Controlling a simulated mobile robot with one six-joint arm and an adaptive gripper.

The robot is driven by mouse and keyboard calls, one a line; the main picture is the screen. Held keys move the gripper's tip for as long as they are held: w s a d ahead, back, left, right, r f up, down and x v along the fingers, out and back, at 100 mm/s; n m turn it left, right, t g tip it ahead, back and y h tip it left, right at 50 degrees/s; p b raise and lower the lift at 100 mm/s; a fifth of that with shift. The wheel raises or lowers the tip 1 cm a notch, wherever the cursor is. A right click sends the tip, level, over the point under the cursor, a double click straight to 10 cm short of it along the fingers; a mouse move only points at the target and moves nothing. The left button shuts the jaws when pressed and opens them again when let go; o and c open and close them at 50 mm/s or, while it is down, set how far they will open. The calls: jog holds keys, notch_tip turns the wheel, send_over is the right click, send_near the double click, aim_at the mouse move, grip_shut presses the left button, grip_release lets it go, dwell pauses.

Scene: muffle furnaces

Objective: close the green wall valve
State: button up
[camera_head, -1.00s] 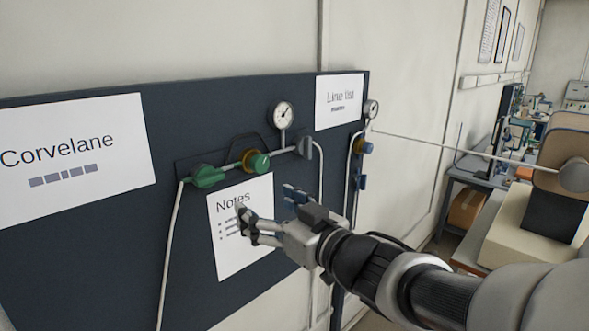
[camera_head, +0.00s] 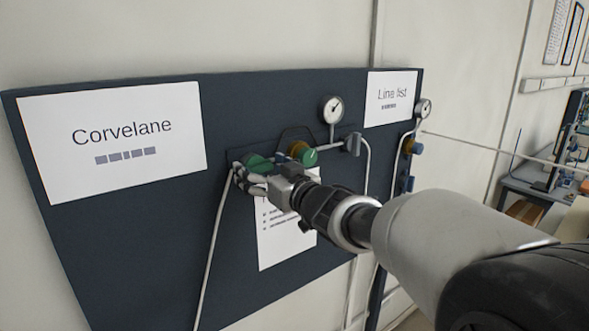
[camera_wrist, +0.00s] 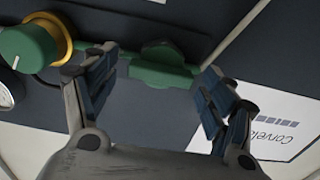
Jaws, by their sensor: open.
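The green wall valve (camera_head: 258,161) is at the left end of a pipe run on the dark panel, partly hidden by my gripper (camera_head: 250,175). In the wrist view, its green body and winged handle (camera_wrist: 160,68) lie across the gap between the fingertips of my gripper (camera_wrist: 160,64). My gripper is open, with one blue-padded finger towards each end of the valve. The fingers look close to the valve; I cannot tell if they touch it.
A green knob with a yellow ring (camera_head: 304,154) is just right of the valve, and also beside the left finger in the wrist view (camera_wrist: 28,48). A gauge (camera_head: 332,109) stands above the pipe. A Notes sheet (camera_head: 283,238) hangs below. A pale pipe (camera_head: 211,245) runs down.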

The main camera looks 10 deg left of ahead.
jog(key=shift+w+a, duration=0.45)
jog(key=shift+a, duration=0.15)
jog(key=shift+c, duration=0.3)
jog(key=c, duration=1)
